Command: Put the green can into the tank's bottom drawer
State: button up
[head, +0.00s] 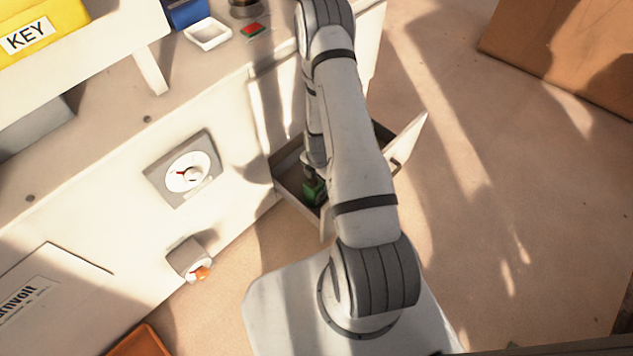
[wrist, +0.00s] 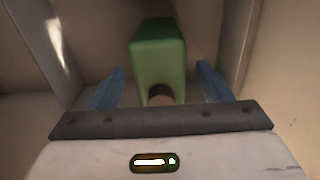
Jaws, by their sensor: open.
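The green can (head: 314,191) is inside the pulled-out bottom drawer (head: 289,170) of the white tank, partly hidden by my arm in the head view. In the wrist view the green can (wrist: 159,62) stands between the two blue fingers of my gripper (wrist: 160,85), with a brownish round cap at its near end. My gripper is open, with a gap visible on each side of the can. The drawer's walls surround the can and the gripper. Whether the can rests on the drawer floor I cannot tell for sure.
The tank's white front carries a dial (head: 188,174) and an orange knob (head: 202,273). A white dish (head: 208,34) and a red-and-green block (head: 255,30) lie on top. A brown box (head: 575,45) stands at the upper right. The floor right of the drawer is clear.

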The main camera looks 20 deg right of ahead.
notch_tip(320, 180, up, 7)
jog(key=shift+r+p, duration=0.2)
jog(key=shift+p, duration=0.85)
jog(key=s+a+r+m, duration=0.1)
jog(key=a+r+m, duration=0.15)
jog(key=r, duration=0.55)
jog(key=a+r+m, duration=0.1)
jog(key=r+m, duration=0.3)
jog(key=r, duration=0.4)
jog(key=s+a+r+m, duration=0.1)
jog(key=r+m, duration=0.3)
jog(key=r, duration=0.5)
jog(key=s+a+r+m, duration=0.2)
jog(key=s+r+m, duration=0.4)
jog(key=s+r, duration=0.1)
jog(key=s+a+r+m+t, duration=0.1)
jog(key=s+a+r+m, duration=0.2)
jog(key=s+r+m, duration=0.3)
notch_tip(320, 180, up, 3)
jog(key=shift+s+a+f, duration=0.15)
jog(key=shift+s+a, duration=0.05)
jog(key=shift+s, duration=1)
